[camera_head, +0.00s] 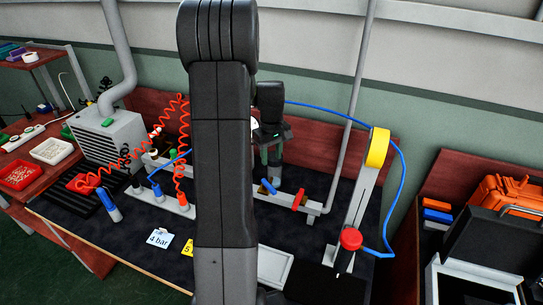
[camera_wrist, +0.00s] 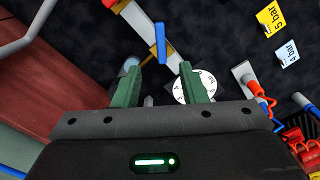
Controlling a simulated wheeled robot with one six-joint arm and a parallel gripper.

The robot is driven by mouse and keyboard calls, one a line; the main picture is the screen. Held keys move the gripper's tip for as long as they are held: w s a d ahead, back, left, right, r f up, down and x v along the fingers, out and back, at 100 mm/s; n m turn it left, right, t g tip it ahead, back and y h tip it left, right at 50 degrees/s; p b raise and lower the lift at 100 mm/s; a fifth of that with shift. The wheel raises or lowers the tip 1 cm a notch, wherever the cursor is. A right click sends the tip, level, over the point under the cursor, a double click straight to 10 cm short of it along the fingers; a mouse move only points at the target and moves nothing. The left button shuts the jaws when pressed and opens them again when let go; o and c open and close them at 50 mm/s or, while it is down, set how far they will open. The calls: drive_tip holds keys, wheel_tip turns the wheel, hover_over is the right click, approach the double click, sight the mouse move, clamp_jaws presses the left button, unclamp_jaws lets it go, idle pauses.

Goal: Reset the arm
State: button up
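My gripper (camera_wrist: 160,82) shows at the bottom of the wrist view, with its two green fingers apart and nothing between them. In the head view my gripper (camera_head: 272,152) is partly hidden behind my upright black arm, above the back of the dark work surface (camera_head: 300,235). In the wrist view a blue valve handle (camera_wrist: 160,42) on a grey pipe lies beyond the fingertips, apart from them. It also shows in the head view (camera_head: 268,187). A white round dial (camera_wrist: 196,86) is partly covered by the right finger.
A red valve (camera_head: 299,199) sits on the pipe. A grey post with a yellow disc (camera_head: 378,147) and a red knob (camera_head: 350,239) stand to the right. Red coiled hoses (camera_head: 183,140) and a grey machine (camera_head: 110,140) are at left. An orange case (camera_head: 507,196) is far right.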

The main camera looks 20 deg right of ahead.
sight(269, 189)
wheel_tip(269, 189, down, 14)
drive_tip(key=b, duration=0.9)
drive_tip(key=shift+r, duration=0.1)
wheel_tip(269, 189, up, 14)
drive_tip(key=p, duration=1)
wheel_tip(269, 189, down, 14)
drive_tip(key=b, duration=1)
drive_tip(key=shift+r, duration=0.1)
drive_tip(key=shift+f, duration=0.35)
drive_tip(key=shift+a+r+m, duration=0.2)
drive_tip(key=shift+r+m, duration=0.05)
drive_tip(key=shift+m, duration=0.15)
drive_tip(key=shift+s+a+m+p, duration=0.1)
drive_tip(key=shift+a+m+p, duration=0.2)
drive_tip(key=shift+m, duration=0.4)
